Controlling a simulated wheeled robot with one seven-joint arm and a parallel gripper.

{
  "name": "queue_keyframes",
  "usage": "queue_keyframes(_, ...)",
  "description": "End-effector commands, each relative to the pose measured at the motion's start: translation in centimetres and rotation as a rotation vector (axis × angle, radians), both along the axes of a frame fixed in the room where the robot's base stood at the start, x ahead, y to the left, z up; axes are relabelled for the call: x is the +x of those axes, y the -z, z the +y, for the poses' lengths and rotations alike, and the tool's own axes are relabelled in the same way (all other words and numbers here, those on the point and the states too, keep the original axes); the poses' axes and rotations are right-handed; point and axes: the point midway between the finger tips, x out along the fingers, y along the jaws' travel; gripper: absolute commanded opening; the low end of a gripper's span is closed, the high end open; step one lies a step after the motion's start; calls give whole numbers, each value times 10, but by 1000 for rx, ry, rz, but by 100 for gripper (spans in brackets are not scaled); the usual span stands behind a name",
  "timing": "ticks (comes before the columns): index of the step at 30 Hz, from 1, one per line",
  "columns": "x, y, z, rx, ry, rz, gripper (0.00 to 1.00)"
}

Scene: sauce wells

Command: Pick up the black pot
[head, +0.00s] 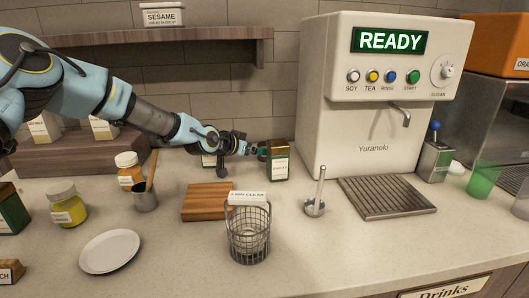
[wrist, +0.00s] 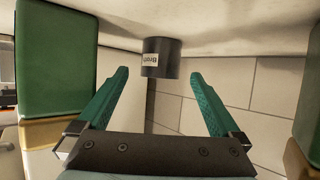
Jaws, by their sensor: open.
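The black pot (wrist: 161,60) is a small dark cylinder with a white label, ahead of my gripper (wrist: 158,74) in the wrist view. Its label looks upside down there and is hard to read. The two teal fingers are apart, one on each side of the pot in the picture, with nothing held between them. I cannot tell how far the tips are from the pot. In the head view my gripper (head: 258,150) reaches toward the back wall beside a green carton (head: 277,162). I cannot make out the pot in the head view.
In the wrist view a green carton (wrist: 57,60) stands close on the left, and another green thing (wrist: 308,130) on the right edge. The white machine (head: 322,110) stands right of my gripper. A wooden board (head: 205,203) and wire basket (head: 248,240) are nearer.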

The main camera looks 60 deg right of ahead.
Motion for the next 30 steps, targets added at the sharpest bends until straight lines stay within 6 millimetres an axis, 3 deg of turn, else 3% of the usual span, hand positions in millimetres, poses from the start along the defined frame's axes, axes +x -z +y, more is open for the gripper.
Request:
queue_keyframes(15, -6, 18, -47, 1, 0, 1, 100)
queue_keyframes(24, -5, 21, -50, 1, 1, 0, 100)
queue_keyframes(30, -5, 21, -50, 1, 1, 0, 78)
